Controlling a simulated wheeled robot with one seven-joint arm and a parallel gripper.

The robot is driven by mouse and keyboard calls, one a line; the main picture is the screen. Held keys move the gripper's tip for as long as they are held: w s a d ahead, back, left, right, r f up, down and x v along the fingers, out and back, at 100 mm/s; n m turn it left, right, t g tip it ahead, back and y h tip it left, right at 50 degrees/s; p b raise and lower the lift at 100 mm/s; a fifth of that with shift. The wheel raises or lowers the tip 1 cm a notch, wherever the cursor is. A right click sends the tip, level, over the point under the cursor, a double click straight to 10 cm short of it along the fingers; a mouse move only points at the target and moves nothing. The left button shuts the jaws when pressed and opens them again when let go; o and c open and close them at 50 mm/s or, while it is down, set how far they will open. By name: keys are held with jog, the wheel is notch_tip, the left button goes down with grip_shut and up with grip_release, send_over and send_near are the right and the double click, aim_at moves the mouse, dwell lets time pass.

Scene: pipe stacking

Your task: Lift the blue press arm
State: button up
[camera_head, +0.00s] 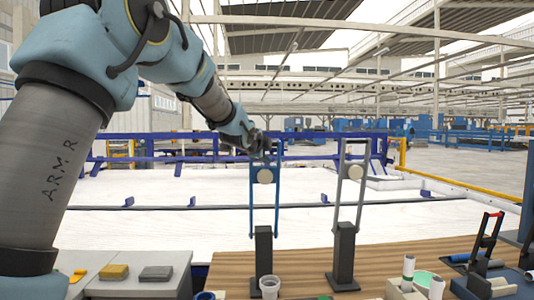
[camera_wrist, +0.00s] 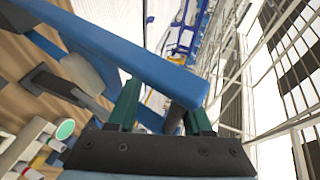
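The blue press arm (camera_head: 251,205) stands upright in the head view, a tall frame with a round pale disc near its top, rising from a dark post (camera_head: 264,245). My gripper (camera_head: 262,148) is at its top end. In the wrist view, the blue press arm (camera_wrist: 120,50) crosses the picture diagonally, close in front of my gripper (camera_wrist: 163,103). Its dark handle bar (camera_wrist: 186,88) reaches between the two green fingers, nearer the right one. The fingers stand apart, with a gap showing beside the bar. Part of the handle is hidden by the fingers.
A grey press arm (camera_head: 362,205) stands upright on its own dark post to the right. A white cup (camera_head: 269,287) stands by the blue arm's post. A small black-and-red press (camera_head: 488,245) and white cylinders (camera_head: 408,268) are on the wooden table's right side.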

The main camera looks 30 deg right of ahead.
jog(key=shift+s+r, duration=0.1)
dwell(0.3)
jog(key=b+v, duration=0.2)
jog(key=v, duration=0.8)
jog(key=shift+s+a, duration=0.2)
jog(key=shift+a, duration=0.1)
jog(key=shift+r, duration=0.1)
jog(key=w+a+f+n+g+y, duration=0.25)
jog(key=a+f+n+y, duration=0.45)
jog(key=a+f+n, duration=0.9)
jog(key=s+a+f+n+g+y, duration=0.1)
jog(key=s+a+f+n+g, duration=0.1)
jog(key=s+a+f, duration=0.3)
jog(key=s+a+f+n+g+y, duration=0.1)
jog(key=s+a+f+n, duration=0.3)
jog(key=a, duration=0.8)
jog(key=s+a+f+n+g+y, duration=0.1)
jog(key=s+a+f+n+g, duration=0.1)
jog(key=s+a+f, duration=0.6)
jog(key=shift+a+n+g+y, duration=0.3)
jog(key=shift+a+n+g, duration=0.05)
jog(key=shift+a+n, duration=0.25)
